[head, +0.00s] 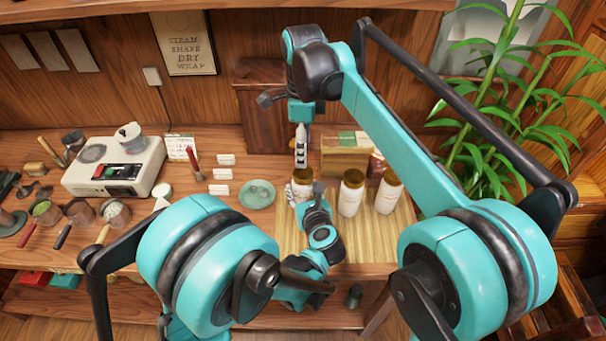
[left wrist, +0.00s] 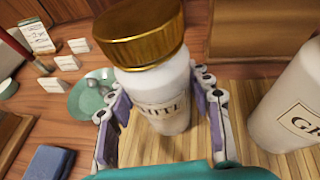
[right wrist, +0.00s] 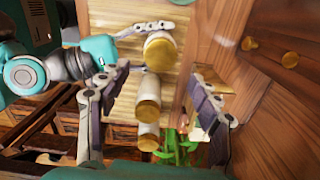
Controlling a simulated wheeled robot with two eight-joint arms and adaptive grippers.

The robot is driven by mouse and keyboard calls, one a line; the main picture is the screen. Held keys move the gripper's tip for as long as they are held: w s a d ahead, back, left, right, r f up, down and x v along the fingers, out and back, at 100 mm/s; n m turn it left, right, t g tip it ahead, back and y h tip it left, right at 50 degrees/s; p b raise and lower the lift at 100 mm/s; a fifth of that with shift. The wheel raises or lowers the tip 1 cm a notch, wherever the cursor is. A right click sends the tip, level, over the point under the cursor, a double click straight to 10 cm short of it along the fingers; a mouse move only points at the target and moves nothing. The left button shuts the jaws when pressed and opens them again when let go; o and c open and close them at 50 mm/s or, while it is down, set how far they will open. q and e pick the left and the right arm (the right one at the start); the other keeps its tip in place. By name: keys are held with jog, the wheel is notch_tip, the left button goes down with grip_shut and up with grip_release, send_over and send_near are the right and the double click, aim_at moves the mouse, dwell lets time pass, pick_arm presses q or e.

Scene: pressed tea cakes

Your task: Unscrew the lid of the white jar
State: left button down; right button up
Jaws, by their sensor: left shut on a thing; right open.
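The white jar (left wrist: 160,82) with a gold lid (left wrist: 142,32) stands upright on a bamboo mat; its label is partly readable, ending in "ITE". My left gripper (left wrist: 160,100) is shut on the jar's body, one finger on each side, below the lid. The lid sits on the jar. In the head view the jar (head: 302,186) is the leftmost of three. My right gripper (head: 300,152) hangs above this jar, pointing down. In the right wrist view my right gripper (right wrist: 154,85) is open and empty, its fingers apart, with the held jar's lid (right wrist: 160,50) beyond them.
Two similar jars (head: 351,193) (head: 387,190) stand close to the right on the bamboo mat (head: 385,240). A wooden box (head: 346,158) is behind them, a dark cabinet (head: 262,115) behind left. A green saucer (head: 257,194) and white cards (head: 221,174) lie left. A plant (head: 500,120) stands right.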

aim_at(303, 172)
jog(key=m, duration=0.7)
jog(key=shift+f+m, duration=0.1)
jog(key=shift+m, duration=0.2)
notch_tip(303, 172, down, 8)
jog(key=shift+r, duration=0.1)
